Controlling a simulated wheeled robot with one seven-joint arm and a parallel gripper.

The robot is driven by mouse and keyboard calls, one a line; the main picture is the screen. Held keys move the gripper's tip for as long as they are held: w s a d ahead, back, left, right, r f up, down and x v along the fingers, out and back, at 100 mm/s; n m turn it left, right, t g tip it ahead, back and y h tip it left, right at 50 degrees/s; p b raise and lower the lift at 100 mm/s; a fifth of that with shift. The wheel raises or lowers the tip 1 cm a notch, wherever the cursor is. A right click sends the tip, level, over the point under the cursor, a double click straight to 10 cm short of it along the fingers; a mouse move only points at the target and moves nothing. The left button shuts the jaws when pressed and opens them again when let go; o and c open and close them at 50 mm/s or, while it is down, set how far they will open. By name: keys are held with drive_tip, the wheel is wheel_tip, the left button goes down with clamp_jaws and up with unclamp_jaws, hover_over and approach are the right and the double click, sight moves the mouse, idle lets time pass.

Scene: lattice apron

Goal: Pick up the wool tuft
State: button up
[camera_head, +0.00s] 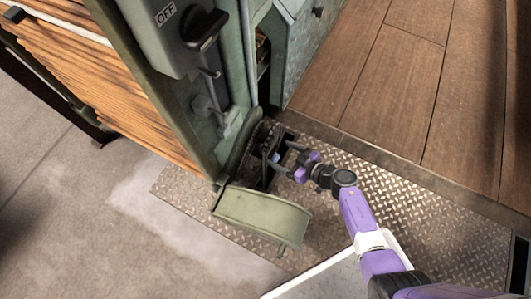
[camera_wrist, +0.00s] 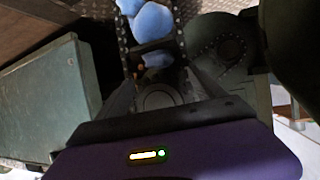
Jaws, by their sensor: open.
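The wool tuft (camera_wrist: 152,22) is pale blue and lumpy, with a smaller lump below its main part in the wrist view. It lies between two runs of dark chain (camera_wrist: 122,45). In the head view a small bluish patch (camera_head: 276,157) shows by my fingers, probably the same tuft. My gripper (camera_head: 272,152) is open and reaches into the gap beside the green machine. In the wrist view its dark fingers point up the picture toward the tuft, with nothing held. I cannot tell whether they touch it.
A green machine frame (camera_head: 190,125) with an OFF switch box (camera_head: 165,35) stands close to my gripper. A green guard cover (camera_head: 262,215) lies just in front, on the diamond-plate floor (camera_head: 345,205). A green cabinet (camera_head: 302,45) is behind. Open plate lies to the right.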

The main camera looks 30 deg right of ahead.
sight(268, 148)
drive_tip(key=shift+w+f, duration=0.4)
drive_tip(key=shift+f, duration=0.15)
drive_tip(key=shift+b+x, duration=0.7)
drive_tip(key=shift+x, duration=0.2)
drive_tip(key=b+x, duration=0.4)
drive_tip(key=x, duration=0.1)
drive_tip(key=shift+a+f, duration=0.1)
drive_tip(key=shift+a, duration=0.1)
drive_tip(key=shift+w+a, duration=0.15)
drive_tip(key=shift+w, duration=0.15)
drive_tip(key=c, duration=1.4)
drive_tip(key=shift+o, duration=0.2)
